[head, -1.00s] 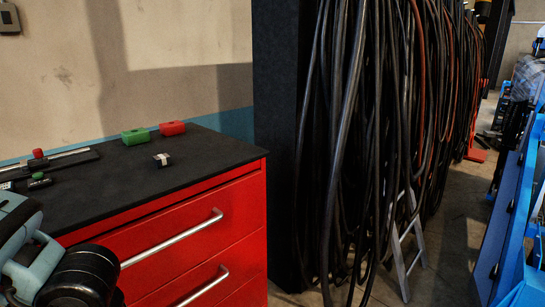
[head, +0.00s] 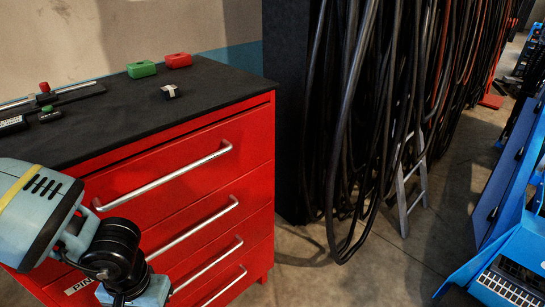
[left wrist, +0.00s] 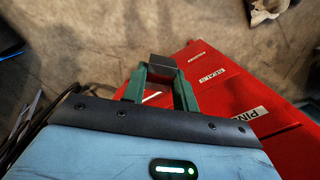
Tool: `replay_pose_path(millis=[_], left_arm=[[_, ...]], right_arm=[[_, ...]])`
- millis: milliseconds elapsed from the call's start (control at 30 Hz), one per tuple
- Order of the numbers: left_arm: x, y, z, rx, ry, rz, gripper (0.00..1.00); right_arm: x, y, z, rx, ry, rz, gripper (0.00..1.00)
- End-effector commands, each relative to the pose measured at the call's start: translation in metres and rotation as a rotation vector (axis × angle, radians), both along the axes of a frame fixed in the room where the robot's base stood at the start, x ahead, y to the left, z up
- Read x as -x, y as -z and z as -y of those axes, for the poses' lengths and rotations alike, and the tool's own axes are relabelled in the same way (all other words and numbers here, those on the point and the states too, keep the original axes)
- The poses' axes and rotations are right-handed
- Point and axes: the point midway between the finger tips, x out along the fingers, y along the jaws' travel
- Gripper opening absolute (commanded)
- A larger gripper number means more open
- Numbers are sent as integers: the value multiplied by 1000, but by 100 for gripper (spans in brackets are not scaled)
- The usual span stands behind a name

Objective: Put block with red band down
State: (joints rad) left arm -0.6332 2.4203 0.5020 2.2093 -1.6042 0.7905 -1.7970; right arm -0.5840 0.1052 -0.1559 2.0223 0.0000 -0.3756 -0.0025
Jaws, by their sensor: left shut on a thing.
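My left gripper (left wrist: 162,82) shows in the left wrist view with its two green fingers shut on a dark grey block (left wrist: 164,67). The block sticks out past the fingertips, and no red band shows on the faces in sight. The block and fingers are held out in front of the red drawer cabinet and above the floor; the exact gap cannot be told. In the head view my left arm is at the lower left in front of the cabinet, and its fingers and the held block are not visible. My right gripper is in neither view.
The red cabinet (head: 190,170) has a black top (head: 130,125) with free room in its middle. On it are a green block (head: 142,69), a red block (head: 178,61), a white-banded block (head: 170,91) and a red-knobbed rail (head: 60,96). Cables (head: 350,120) hang at right.

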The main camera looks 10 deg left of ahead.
Motion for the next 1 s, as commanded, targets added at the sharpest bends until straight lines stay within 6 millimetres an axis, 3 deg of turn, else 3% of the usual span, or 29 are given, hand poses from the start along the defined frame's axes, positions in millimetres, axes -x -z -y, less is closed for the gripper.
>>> replay_pose_path(millis=[167,300,500,600,800,1000], left_arm=[[-9,-12,-35,3,-66,-1,0],[-13,-25,-76,8,-146,-7,0],[-6,-41,-134,14,-266,-20,0],[1,-45,-154,15,-312,-28,0],[14,-47,-179,18,-379,-38,0],[22,-47,-191,17,-415,-42,0]], right_arm=[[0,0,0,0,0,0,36],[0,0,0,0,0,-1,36],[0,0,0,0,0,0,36],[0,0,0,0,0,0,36],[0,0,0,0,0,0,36],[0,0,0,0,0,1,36]])
